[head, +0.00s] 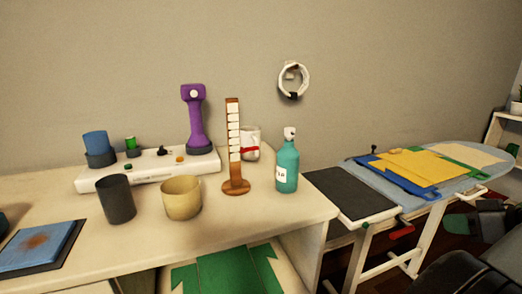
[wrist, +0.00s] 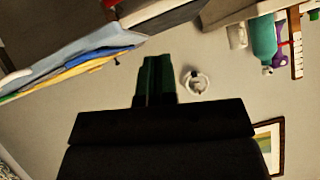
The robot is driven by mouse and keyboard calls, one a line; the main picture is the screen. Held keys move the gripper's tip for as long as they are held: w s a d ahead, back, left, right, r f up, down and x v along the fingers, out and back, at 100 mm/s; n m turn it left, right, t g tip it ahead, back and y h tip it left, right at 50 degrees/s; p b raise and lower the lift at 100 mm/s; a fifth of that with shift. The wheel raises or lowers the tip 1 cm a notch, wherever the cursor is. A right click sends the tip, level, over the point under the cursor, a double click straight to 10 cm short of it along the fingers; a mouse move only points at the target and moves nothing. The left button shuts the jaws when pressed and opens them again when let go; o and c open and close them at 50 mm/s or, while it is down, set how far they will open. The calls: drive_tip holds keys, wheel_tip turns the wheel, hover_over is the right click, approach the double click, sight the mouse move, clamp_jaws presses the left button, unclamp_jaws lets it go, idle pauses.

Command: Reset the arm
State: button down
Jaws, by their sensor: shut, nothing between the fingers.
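My gripper (wrist: 154,78) shows in the wrist view with its two dark green fingers close together and nothing between them. It is in the air, apart from the furniture, with the wall behind it. The wrist picture is turned over, so the table and the ironing board hang from its top edge.
The table (head: 266,217) bears a teal bottle (head: 287,167), a brown upright strip (head: 233,145), a purple device (head: 194,120) and cups. The ironing board (head: 465,178) with folded yellow cloth (head: 420,166) stands right. A white ring (head: 304,78) hangs on the wall.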

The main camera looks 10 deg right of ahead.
drive_tip(key=w+a+r+g+y+p, duration=0.1)
drive_tip(key=w+a+r+g+p, duration=0.25)
drive_tip(key=a+p, duration=0.4)
drive_tip(key=w+a+r+g+p, duration=0.2)
drive_tip(key=w+a+r+p, duration=0.25)
drive_tip(key=a+p, duration=0.35)
drive_tip(key=s+a+r+g+h+p, duration=0.1)
drive_tip(key=a+r+p, duration=0.2)
drive_tip(key=a+p, duration=0.4)
drive_tip(key=s+a+r+g+h+p, duration=0.1)
drive_tip(key=a+r+h+p, duration=0.1)
drive_tip(key=a+p, duration=0.6)
drive_tip(key=a+r, duration=0.1)
drive_tip(key=a, duration=0.2)
drive_tip(key=shift+s+a+r+h, duration=0.25)
drive_tip(key=shift+r+h, duration=0.05)
drive_tip(key=shift+r, duration=0.05)
